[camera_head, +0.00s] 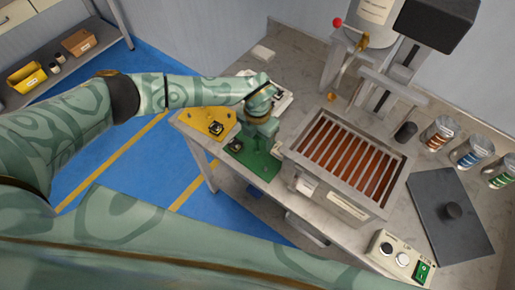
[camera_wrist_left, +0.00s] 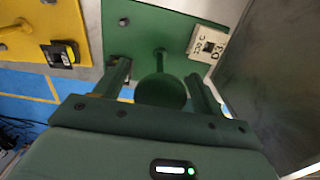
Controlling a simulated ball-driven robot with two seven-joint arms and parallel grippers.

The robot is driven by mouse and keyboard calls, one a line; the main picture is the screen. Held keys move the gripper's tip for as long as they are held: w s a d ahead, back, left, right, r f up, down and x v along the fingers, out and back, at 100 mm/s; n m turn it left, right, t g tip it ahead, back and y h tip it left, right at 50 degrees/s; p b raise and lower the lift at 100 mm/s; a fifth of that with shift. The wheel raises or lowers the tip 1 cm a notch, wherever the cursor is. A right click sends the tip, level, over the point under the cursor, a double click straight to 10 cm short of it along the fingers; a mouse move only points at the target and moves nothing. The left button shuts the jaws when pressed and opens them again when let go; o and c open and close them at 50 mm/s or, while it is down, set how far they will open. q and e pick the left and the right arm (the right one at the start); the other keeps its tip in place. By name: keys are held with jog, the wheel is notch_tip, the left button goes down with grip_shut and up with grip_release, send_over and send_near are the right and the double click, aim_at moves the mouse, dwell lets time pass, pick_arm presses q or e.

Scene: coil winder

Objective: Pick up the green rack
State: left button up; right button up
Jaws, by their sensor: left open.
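The green rack (camera_head: 262,165) is a flat green plate on the near left part of the bench, beside the metal machine. It fills the upper middle of the left wrist view (camera_wrist_left: 140,22), with a thin upright peg, a white tag (camera_wrist_left: 207,44) and a round green knob (camera_wrist_left: 161,92). My left gripper (camera_head: 259,138) is over the rack's far part and partly covers it. In the left wrist view its two fingers (camera_wrist_left: 158,72) are apart, one on each side of the knob. I cannot tell whether they touch it. My right gripper is not in view.
A yellow rack (camera_head: 205,122) lies left of the green one. The metal machine with copper-coloured bars (camera_head: 345,160) stands close on the right. A dark lid (camera_head: 450,215), several spools (camera_head: 440,132) and a switch box (camera_head: 400,258) are further right. Blue floor lies left of the bench.

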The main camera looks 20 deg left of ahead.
pick_arm(q)
grip_shut()
jog(key=shift+r, duration=0.1)
